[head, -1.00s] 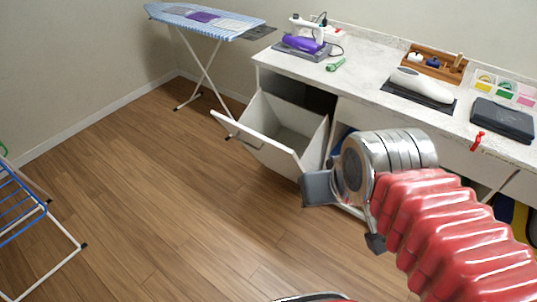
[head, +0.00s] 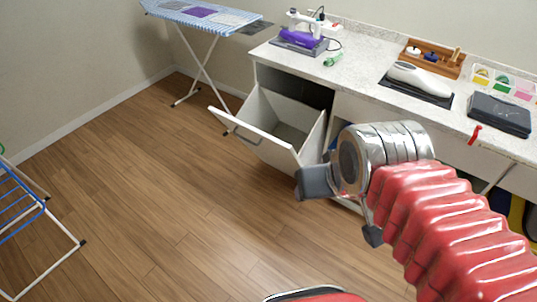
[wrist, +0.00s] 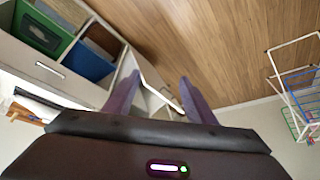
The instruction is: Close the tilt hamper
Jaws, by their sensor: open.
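The white tilt hamper (head: 262,139) is built into the counter's front and hangs tilted open. Its front panel leans out over the floor, with a handle on the outer face, and the bin inside looks empty. My gripper (head: 338,210) is open and empty, to the right of the hamper's near corner in the head view. One finger overlaps that corner in the picture; I cannot tell whether they touch. In the wrist view my gripper (wrist: 157,92) has both fingers spread, with the pale hamper panel (wrist: 152,76) showing between and beyond them.
The counter (head: 365,62) carries a purple iron, a white iron-like object, a wooden tray and a dark case. An ironing board (head: 205,17) stands at the back left. A drying rack (head: 22,215) stands at the left. The wooden floor before the hamper is clear.

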